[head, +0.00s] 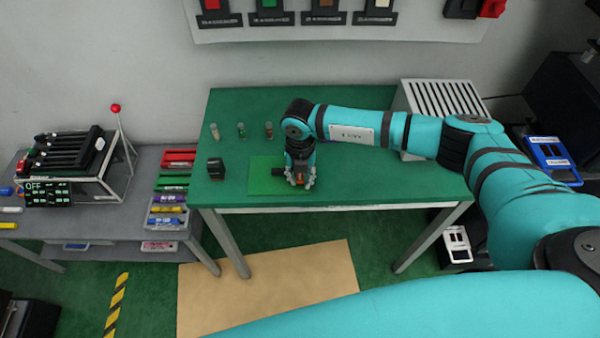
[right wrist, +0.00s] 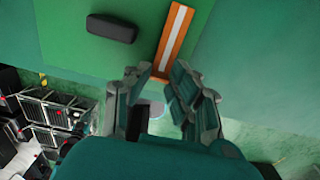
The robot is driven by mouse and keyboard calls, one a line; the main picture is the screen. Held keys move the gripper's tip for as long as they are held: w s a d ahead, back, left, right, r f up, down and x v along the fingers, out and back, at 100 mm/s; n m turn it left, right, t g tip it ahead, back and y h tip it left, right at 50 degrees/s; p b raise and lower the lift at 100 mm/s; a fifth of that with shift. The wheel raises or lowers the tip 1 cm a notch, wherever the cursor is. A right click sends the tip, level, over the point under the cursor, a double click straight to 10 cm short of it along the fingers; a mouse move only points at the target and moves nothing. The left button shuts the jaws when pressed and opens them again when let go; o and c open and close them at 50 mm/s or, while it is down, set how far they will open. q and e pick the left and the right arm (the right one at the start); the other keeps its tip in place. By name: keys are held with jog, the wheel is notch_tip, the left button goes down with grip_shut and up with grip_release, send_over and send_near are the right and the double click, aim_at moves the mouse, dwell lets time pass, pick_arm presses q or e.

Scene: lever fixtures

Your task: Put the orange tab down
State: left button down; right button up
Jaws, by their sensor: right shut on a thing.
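The orange tab is a flat orange strip with a white stripe along it, and it shows in the right wrist view (right wrist: 176,38). In the head view only a small bit of orange shows at my right gripper (head: 300,182). In the right wrist view the fingers of that gripper (right wrist: 164,74) are shut on the near end of the tab, over the bright green mat (right wrist: 65,45). The mat also shows in the head view (head: 262,187). I cannot tell whether the tab touches the mat. My left gripper is not in view.
A black block (right wrist: 112,28) lies on the mat beside the tab. Small vials (head: 241,131) and a black box (head: 216,168) stand to the left on the green table (head: 350,185). A grey slotted box (head: 440,98) is at the back right. A red-knobbed lever (head: 116,108) stands further left.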

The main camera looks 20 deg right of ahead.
jog(key=shift+f, duration=0.15)
jog(key=shift+f, duration=0.1)
jog(key=o, duration=0.7)
jog(key=shift+o, duration=0.2)
jog(key=shift+r, duration=0.25)
jog(key=shift+r+b, duration=0.35)
notch_tip(320, 180, up, 11)
jog(key=b, duration=0.3)
